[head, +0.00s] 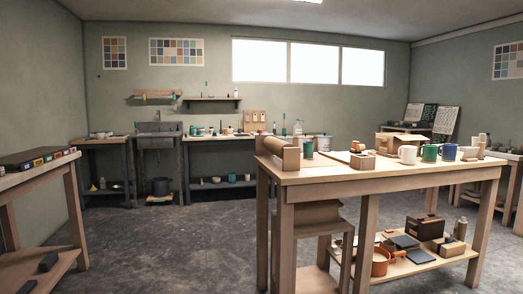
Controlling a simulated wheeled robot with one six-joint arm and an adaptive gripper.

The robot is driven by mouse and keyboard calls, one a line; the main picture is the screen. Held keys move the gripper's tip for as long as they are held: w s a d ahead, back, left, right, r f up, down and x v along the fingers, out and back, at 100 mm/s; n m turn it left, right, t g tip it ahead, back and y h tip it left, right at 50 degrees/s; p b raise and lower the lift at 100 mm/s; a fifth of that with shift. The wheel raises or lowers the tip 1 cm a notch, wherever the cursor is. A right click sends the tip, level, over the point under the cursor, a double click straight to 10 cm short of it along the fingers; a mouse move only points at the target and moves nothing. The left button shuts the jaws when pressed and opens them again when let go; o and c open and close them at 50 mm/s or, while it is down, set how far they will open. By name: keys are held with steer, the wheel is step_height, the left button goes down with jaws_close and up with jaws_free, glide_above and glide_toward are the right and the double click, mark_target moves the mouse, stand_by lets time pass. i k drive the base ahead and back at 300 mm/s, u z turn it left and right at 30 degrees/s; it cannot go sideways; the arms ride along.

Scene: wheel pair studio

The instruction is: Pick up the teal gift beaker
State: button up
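A small teal-green cup (308,149), with no handle that I can make out, stands on the near wooden table (340,177), just right of a tan roll-shaped object (278,150). A green mug (429,153) stands farther right on the same table, between a white mug (407,154) and a blue mug (449,152). More small teal and green items (193,131) are on the far bench, too small to tell apart. I cannot tell for certain which is the gift beaker. My gripper is not in view.
A wooden stool (318,218) stands at the near table's front left. The table's lower shelf (425,259) holds a box, an orange pot and other items. Another table (50,168) is at the left edge. A sink (158,141) is at the back wall. The grey floor (170,245) between is clear.

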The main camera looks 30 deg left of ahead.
mark_target(308, 146)
steer(key=u, duration=0.5)
steer(key=i, duration=0.75)
steer(key=u, duration=0.2)
steer(key=k, duration=0.4)
steer(key=u, duration=1.45)
steer(key=i, duration=1.35)
steer(key=z, duration=0.85)
steer(key=i, duration=0.45)
steer(key=z, duration=0.5)
